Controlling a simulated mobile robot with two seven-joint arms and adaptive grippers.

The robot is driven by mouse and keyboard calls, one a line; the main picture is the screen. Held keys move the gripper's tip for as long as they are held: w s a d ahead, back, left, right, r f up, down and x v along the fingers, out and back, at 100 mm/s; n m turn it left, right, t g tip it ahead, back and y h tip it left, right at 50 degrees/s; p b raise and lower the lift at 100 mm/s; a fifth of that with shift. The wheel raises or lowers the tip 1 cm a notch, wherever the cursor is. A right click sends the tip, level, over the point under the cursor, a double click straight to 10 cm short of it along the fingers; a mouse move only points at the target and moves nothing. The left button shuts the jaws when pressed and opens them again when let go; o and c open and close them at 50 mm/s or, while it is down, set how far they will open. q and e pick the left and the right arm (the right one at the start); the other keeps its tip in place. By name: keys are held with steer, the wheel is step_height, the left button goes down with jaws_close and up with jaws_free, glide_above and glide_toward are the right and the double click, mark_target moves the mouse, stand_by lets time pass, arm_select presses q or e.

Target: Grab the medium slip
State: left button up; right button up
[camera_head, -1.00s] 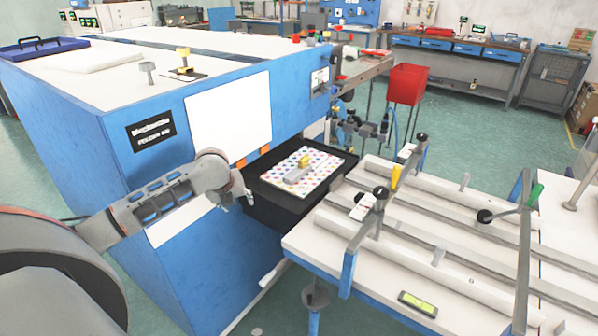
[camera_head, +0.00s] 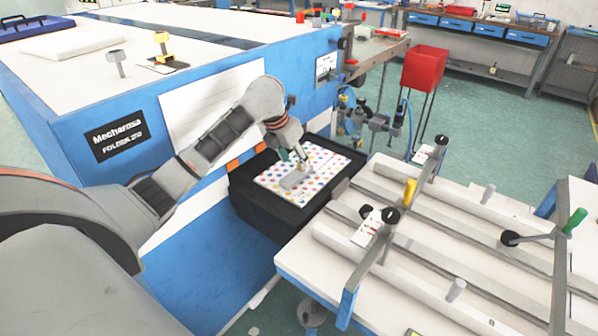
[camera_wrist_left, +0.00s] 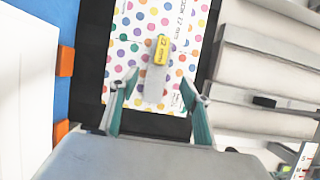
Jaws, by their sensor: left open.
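A grey flat piece with a yellow block on it (camera_wrist_left: 160,50), which I take for the medium slip, lies on a white sheet with coloured dots (camera_wrist_left: 131,28). In the head view the grey part (camera_head: 294,179) shows below my left gripper (camera_head: 301,160), which partly hides the yellow block. The dotted sheet (camera_head: 330,164) lies in a black tray (camera_head: 262,205) at the machine's side. In the left wrist view my left gripper (camera_wrist_left: 159,84) is open, with its fingertips on either side of the grey part.
The blue machine (camera_head: 70,110) stands on the left. A white table with rails and levers (camera_head: 330,262) stands close right of the tray. A grey post (camera_head: 117,62) and a yellow-topped piece (camera_head: 162,42) stand on the machine. A red bin (camera_head: 424,68) stands behind.

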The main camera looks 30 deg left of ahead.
mark_target(297, 173)
arm_select(q)
steer(key=shift+s+a+x, duration=0.1)
steer(key=shift+x, duration=1.3)
steer(key=shift+s+a+x, duration=0.15)
steer(key=shift+x, duration=1.2)
steer(key=c, duration=1.3)
